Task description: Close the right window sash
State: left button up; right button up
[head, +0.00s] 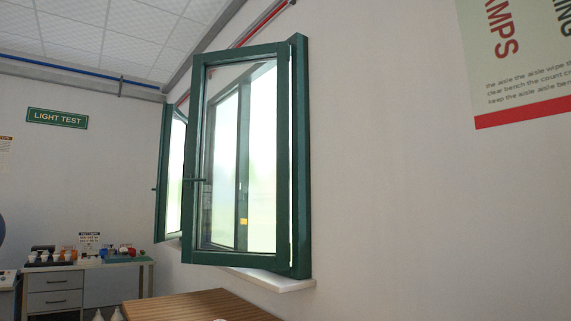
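The right window sash (190,232) is a green-framed glass pane that stands swung open into the room, hinged at the right side of the green window frame (301,160). A dark handle (197,181) sticks out from its left edge. Another green sash (161,172) shows behind it to the left and also stands open. Part of the window opening is seen through the glass. Neither of my grippers is in view.
A white sill (287,284) juts out below the window. A brown slatted wooden surface (190,306) lies below it. A desk (92,283) with small items stands at the far left. The wall on the right is clear below a poster (520,60).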

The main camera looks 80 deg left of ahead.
aim_at(192, 252)
jog(key=u, duration=3.1)
jog(key=k, duration=0.45)
jog(key=u, duration=1.3)
jog(key=i, duration=3.6)
jog(key=z, duration=1.55)
jog(key=i, duration=1.1)
jog(key=z, duration=1.3)
